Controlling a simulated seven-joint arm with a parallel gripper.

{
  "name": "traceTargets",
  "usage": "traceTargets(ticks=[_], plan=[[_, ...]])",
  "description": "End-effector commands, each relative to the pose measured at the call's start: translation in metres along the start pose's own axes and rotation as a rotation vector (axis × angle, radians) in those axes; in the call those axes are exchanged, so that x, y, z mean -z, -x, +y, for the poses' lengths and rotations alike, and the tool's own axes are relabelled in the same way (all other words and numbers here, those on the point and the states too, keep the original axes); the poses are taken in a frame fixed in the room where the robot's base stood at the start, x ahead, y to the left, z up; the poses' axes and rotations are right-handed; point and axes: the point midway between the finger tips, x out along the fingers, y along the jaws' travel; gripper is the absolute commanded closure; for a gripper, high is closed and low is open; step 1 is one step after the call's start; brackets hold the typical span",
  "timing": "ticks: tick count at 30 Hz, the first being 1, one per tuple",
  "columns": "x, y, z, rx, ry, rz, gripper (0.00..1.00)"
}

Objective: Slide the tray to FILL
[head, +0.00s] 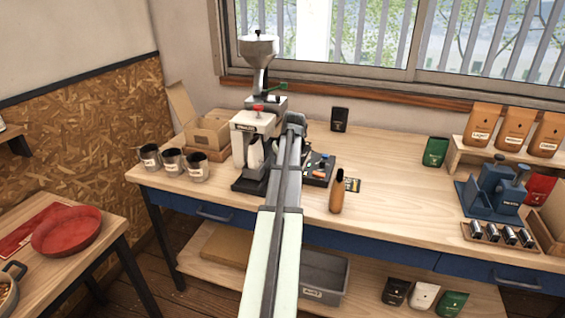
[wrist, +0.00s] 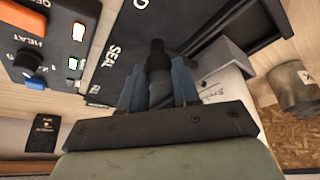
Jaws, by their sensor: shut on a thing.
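My gripper (wrist: 158,85) has its two bluish fingers closed on an upright dark knob (wrist: 157,60) in the wrist view, which appears to be the tray's handle. The tray's body cannot be clearly told apart there. The dark base plate (wrist: 105,65) under it carries the white word SEAL; another label nearer the gripper is partly hidden and cannot be read in full. In the head view my gripper (head: 295,122) is beside the white filling machine (head: 246,130), and my arm hides the tray.
A control panel (wrist: 40,45) with an orange switch and a HEAT knob lies left in the wrist view.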

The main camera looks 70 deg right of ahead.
Motion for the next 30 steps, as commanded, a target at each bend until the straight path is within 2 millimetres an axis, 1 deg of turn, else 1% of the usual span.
traceTargets(ticks=[5,11,17,30], plan=[[0.003,-0.001,0.003,0.000,0.000,0.000,1.00],[0.016,-0.006,0.016,0.000,0.000,0.000,1.00],[0.038,-0.015,0.041,0.000,-0.001,-0.001,1.00],[0.093,-0.038,0.100,-0.001,0.000,0.000,1.00]])
